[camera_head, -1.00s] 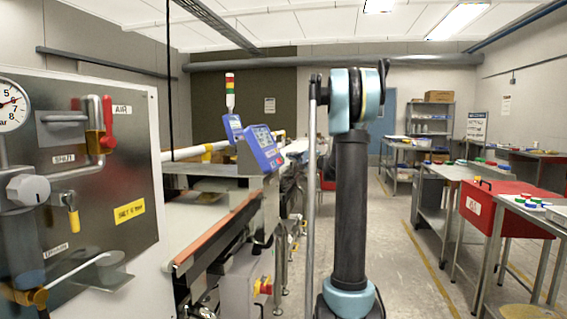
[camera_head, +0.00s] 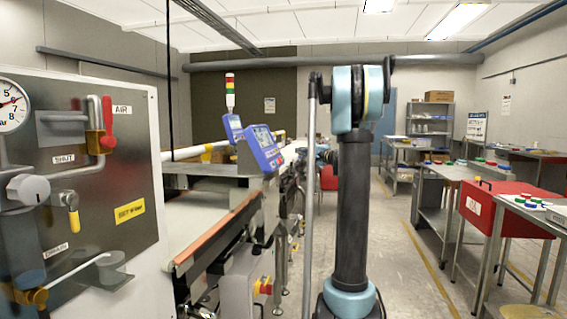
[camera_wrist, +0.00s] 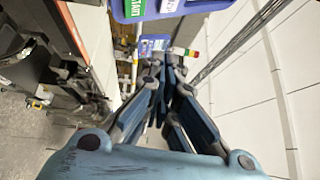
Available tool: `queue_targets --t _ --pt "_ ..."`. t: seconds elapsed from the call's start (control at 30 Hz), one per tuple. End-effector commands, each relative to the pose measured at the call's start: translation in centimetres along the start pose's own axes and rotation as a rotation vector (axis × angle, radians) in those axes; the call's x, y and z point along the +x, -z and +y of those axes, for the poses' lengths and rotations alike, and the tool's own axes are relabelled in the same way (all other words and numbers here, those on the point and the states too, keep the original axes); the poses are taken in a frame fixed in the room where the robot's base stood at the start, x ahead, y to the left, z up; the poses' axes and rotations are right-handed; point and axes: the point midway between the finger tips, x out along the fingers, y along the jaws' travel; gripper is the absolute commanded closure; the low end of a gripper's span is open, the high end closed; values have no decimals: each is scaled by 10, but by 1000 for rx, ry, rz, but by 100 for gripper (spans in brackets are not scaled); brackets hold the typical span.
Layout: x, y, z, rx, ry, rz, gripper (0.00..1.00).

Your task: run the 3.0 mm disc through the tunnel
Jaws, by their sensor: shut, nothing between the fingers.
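My gripper (camera_wrist: 170,55) is shut and empty in the wrist view, its fingertips close together near a blue display panel (camera_wrist: 148,46). A nearer blue panel with a green START button (camera_wrist: 135,9) shows at the top edge. In the head view the pale belt (camera_head: 190,212) runs along the machine at left, its visible part bare. A low dark opening under the machine's top, which may be the tunnel (camera_head: 205,183), lies beyond it. The blue screen (camera_head: 264,146) stands at the machine's right side. I cannot make out the 3.0 mm disc in either view.
A steel panel with a gauge and red handle (camera_head: 107,120) fills the left. At right stand steel tables with a red box (camera_head: 505,205) and small coloured pieces (camera_head: 530,201). A stack light (camera_head: 230,90) rises behind the screens. Floor (camera_head: 405,265) between machine and tables is clear.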

Motion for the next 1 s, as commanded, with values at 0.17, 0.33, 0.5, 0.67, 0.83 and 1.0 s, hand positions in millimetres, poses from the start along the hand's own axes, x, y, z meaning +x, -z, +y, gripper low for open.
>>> queue_targets --t 0.17,0.33,0.5,0.67,0.83,1.0 --pt "0 0 0 0 0 0 100" --pt "-1 1 -1 0 0 0 100" --pt "-9 7 -6 0 0 1 100" --pt "-18 13 -13 0 0 1 100" --pt "-27 20 -20 0 0 1 100" --pt "-37 27 -27 0 0 1 100"
